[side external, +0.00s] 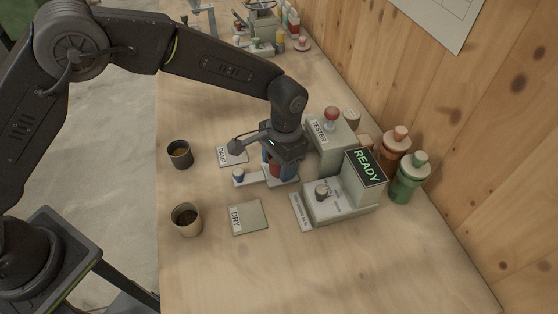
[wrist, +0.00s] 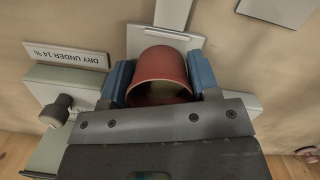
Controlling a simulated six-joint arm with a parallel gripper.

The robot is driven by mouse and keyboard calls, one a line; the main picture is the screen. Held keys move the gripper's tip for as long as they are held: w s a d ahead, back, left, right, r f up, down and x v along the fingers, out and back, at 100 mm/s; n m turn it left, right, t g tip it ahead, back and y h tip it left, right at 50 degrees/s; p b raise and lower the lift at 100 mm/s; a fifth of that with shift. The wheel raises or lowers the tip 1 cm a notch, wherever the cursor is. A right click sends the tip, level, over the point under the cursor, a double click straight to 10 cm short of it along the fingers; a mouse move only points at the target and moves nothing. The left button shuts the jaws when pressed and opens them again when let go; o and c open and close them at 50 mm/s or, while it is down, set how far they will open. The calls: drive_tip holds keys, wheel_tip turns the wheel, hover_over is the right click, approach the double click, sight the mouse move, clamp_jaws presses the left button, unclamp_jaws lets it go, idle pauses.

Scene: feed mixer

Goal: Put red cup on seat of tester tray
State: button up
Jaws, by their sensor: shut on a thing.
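The red cup (wrist: 160,66) is between the blue finger pads of my gripper (wrist: 161,76) in the wrist view, with some pale matter visible inside. My gripper is shut on it. In the side view only a small reddish part of the cup (side external: 275,170) shows below my gripper (side external: 278,168). The tester tray (side external: 252,183) is a pale plate at the cup, with a blue-and-white knob at its left end. Its grey plate (wrist: 187,41) also shows behind the cup in the wrist view. The seat is hidden, and I cannot tell whether the cup touches it.
The tester (side external: 323,152) with a red knob stands behind right. DAMP (side external: 233,154) and DRY (side external: 249,217) pads lie left and front. A dark cup (side external: 180,154) and tan cup (side external: 187,222) stand left.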

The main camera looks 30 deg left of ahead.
drive_tip(key=o, duration=0.9)
drive_tip(key=a+r+t, duration=0.1)
drive_tip(key=a+r, duration=0.1)
drive_tip(key=r, duration=0.7)
drive_tip(key=a+r, duration=0.3)
drive_tip(key=r, duration=0.6)
drive_tip(key=s+a+r+n+t+h, duration=0.1)
drive_tip(key=s+a+r+n+t, duration=0.1)
drive_tip(key=s+a+r, duration=0.5)
drive_tip(key=s+a+f+n+t, duration=0.1)
drive_tip(key=s+a, duration=0.2)
drive_tip(key=s, duration=0.2)
drive_tip(key=s+a+n+t, duration=0.1)
drive_tip(key=s+a, duration=0.3)
drive_tip(key=s, duration=0.1)
drive_tip(key=s+a+f+t, duration=0.1)
drive_tip(key=s+a, duration=0.2)
drive_tip(key=s, duration=0.2)
drive_tip(key=shift+s+a+f+n+t, duration=0.35)
drive_tip(key=shift+n+t, duration=0.05)
